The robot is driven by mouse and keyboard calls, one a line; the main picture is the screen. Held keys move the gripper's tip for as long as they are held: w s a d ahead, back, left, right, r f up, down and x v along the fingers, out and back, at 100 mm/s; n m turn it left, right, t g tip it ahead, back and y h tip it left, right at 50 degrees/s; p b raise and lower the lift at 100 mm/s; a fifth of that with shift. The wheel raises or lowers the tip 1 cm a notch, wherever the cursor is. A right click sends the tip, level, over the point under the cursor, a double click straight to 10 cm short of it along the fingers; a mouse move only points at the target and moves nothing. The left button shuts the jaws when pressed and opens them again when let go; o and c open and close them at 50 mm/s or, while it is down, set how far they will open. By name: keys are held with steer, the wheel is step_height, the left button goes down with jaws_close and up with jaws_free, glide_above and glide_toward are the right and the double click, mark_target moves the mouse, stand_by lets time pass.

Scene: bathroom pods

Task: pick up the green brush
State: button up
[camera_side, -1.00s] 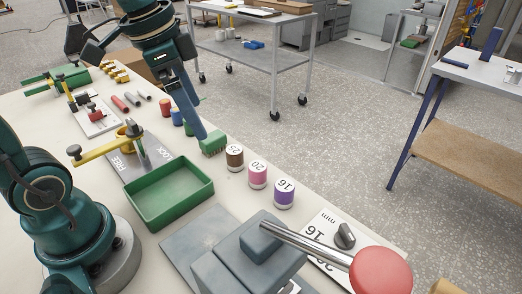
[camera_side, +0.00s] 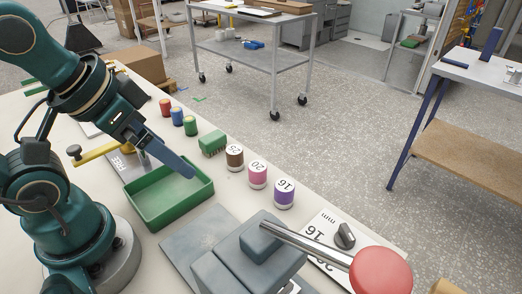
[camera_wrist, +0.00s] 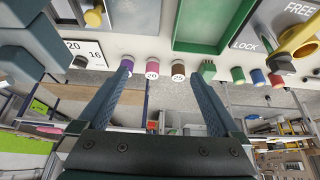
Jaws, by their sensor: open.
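The green brush (camera_side: 212,143) stands on the pale table, just beyond the far rim of the green tray (camera_side: 168,217). In the wrist view the green brush (camera_wrist: 207,70) is small, near the tip of the right finger. My gripper (camera_side: 190,172) is over the tray, apart from the brush. In the wrist view my gripper (camera_wrist: 166,72) has its two blue fingers wide apart with nothing between them at close range. One finger hides the other in the side view.
A brown-topped spool (camera_side: 234,157), a pink one (camera_side: 257,174) and a purple one (camera_side: 284,192) line the table edge right of the brush. Red, blue and green spools (camera_side: 190,125) stand to its left. A grey block with a red-knobbed lever (camera_side: 380,270) is in front.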

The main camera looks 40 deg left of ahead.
stand_by(0.3)
steer(key=shift+c, duration=1.4)
steer(key=w+a+r+m, duration=0.1)
steer(key=w+r+m, duration=0.1)
steer(key=w+r, duration=0.3)
steer(key=n+g, duration=0.1)
steer(key=g, duration=0.3)
glide_toward(212, 136)
steer(key=w+d+f, duration=0.1)
steer(key=w+d, duration=0.1)
steer(key=shift+n+g, duration=0.5)
steer(key=shift+g, duration=0.3)
steer(key=f, duration=0.1)
steer(key=a+f, duration=0.1)
steer(key=f, duration=0.1)
steer(key=a+f, duration=0.1)
steer(key=f, duration=0.1)
steer(key=shift+s+f, duration=0.25)
steer(key=shift+s, duration=0.05)
steer(key=shift+f, duration=2.3)
